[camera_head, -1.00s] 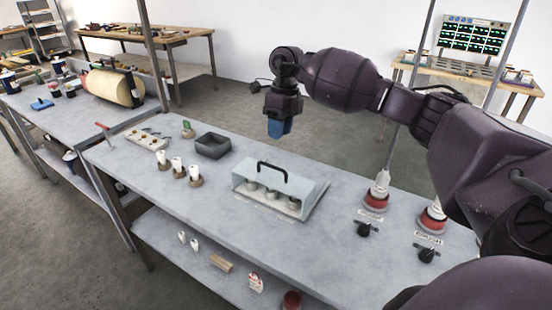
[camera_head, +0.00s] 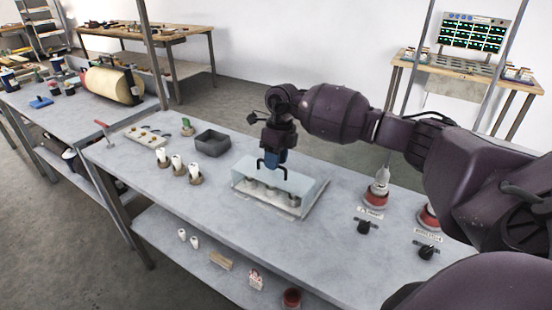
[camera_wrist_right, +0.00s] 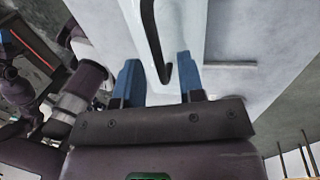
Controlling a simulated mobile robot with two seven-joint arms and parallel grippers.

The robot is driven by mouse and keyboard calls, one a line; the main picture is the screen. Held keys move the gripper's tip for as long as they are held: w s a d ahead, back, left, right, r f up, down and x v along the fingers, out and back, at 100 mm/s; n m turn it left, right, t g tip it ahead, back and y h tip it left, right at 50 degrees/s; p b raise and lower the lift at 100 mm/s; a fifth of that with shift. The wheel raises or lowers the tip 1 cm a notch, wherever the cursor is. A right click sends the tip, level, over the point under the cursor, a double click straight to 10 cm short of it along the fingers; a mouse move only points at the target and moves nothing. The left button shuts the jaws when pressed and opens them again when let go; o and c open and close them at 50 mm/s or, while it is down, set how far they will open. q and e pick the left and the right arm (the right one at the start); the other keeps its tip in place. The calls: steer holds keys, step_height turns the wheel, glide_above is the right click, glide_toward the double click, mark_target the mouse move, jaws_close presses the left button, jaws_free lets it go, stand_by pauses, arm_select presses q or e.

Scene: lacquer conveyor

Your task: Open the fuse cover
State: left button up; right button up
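The fuse cover (camera_head: 308,188) is a clear box with a black handle (camera_head: 262,170) on its top, sitting down over several pale round fuses on a flat plate on the table. My right gripper (camera_head: 274,160) is right at the handle, pointing down. In the right wrist view its two blue fingers (camera_wrist_right: 159,78) stand apart, with the black handle (camera_wrist_right: 150,30) running up between them. The handle's near end lies between the fingers, and I see no clear contact. My left gripper is not in view.
A dark grey tray (camera_head: 212,143) and several white fuses in holders (camera_head: 178,168) stand left of the cover. To the right are red-based insulators (camera_head: 377,201) and black knobs (camera_head: 366,227). The table front before the cover is clear.

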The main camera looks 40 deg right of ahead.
jaws_close()
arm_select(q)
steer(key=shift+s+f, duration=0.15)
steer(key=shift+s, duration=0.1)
arm_select(e)
steer(key=shift+d, duration=0.15)
arm_select(q)
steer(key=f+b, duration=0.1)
steer(key=b, duration=0.1)
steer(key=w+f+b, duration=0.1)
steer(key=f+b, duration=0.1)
steer(key=b, duration=0.1)
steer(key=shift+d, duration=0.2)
arm_select(e)
steer(key=w+d, duration=0.4)
steer(key=d, duration=0.5)
steer(key=shift+d+r, duration=0.15)
steer(key=shift+d, duration=0.15)
jaws_free()
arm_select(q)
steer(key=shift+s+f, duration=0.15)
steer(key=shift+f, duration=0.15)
